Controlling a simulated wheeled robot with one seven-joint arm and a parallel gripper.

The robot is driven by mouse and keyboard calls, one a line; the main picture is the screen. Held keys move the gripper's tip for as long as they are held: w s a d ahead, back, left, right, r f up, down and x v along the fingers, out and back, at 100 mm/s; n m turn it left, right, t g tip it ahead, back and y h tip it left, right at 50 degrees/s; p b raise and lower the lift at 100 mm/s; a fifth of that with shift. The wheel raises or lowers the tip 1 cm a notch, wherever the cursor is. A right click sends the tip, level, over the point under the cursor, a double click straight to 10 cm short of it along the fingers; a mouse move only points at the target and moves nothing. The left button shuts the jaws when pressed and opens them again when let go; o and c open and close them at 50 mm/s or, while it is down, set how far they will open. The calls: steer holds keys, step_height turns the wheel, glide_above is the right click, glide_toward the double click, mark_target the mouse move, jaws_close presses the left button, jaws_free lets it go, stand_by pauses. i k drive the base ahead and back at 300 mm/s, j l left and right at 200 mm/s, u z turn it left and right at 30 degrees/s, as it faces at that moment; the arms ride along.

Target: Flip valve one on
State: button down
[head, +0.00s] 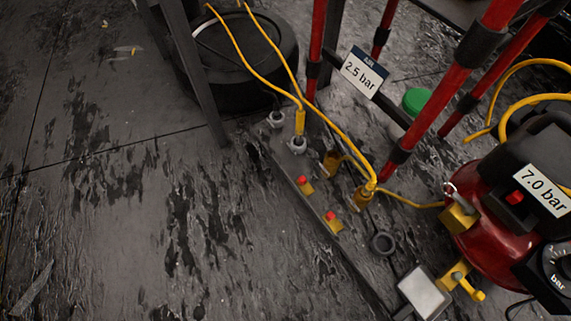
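A dark narrow board or rail runs diagonally across the floor in the head view. Two small brass fittings with red tops sit on it: an upper-left one (304,185) and a lower-right one (333,221). They look like valves, but I see no number on either, so I cannot tell which is valve one. Whether they are on or off is too small to tell. A yellow tap-like part (461,281) sits low on the red compressor (490,210). My gripper is not in view.
Yellow hoses (345,140) run to fittings on the board. A "2.5 bar" sign (363,72) hangs by red posts (430,105); a "7.0 bar" sign (543,191) is on the compressor. A tyre (235,75) lies behind. The worn floor (130,230) at left is mostly clear.

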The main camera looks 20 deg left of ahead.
mark_target(330, 216)
steer(key=i+j, duration=0.1)
steer(key=j, duration=0.3)
steer(key=i+j, duration=0.15)
steer(key=j, duration=0.25)
steer(key=i+j, duration=0.1)
steer(key=j, duration=0.3)
steer(key=i+j, duration=0.1)
steer(key=j, duration=0.3)
steer(key=i+j, duration=0.15)
steer(key=j, duration=0.25)
